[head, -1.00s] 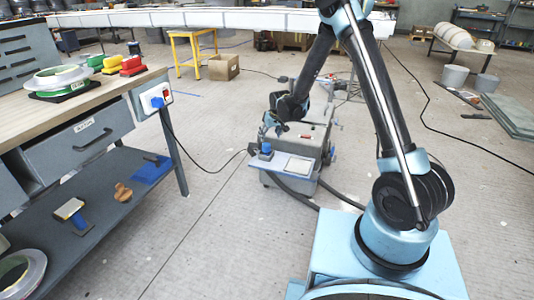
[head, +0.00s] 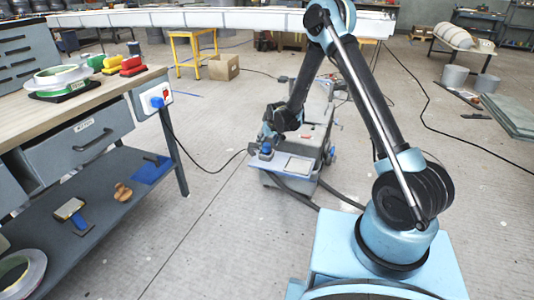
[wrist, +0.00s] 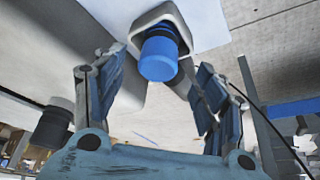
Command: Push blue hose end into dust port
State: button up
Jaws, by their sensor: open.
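The blue hose end (head: 266,149) stands at the left end of the small side shelf on a grey machine in the head view. In the wrist view the blue hose end (wrist: 158,59) has a dark collar and sits in a pale square holder (wrist: 147,25). My gripper (head: 268,137) is just above it in the head view. In the wrist view my gripper (wrist: 158,76) is open, with one finger on each side of the blue end and visible gaps. I cannot clearly identify the dust port; a dark round fitting (wrist: 52,126) shows at the left in the wrist view.
The grey machine (head: 312,135) stands on open floor, with dark hoses (head: 335,194) curving from it. A workbench (head: 85,105) with drawers and a lower shelf is at the left. A black cable (head: 205,156) runs from its socket box towards the machine.

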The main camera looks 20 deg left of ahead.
aim_at(267, 145)
jog(key=shift+w+x, duration=0.1)
jog(key=shift+x, duration=1.2)
jog(key=shift+w+x, duration=0.15)
jog(key=shift+x, duration=1.15)
jog(key=shift+r, duration=0.1)
jog(key=c, duration=1.1)
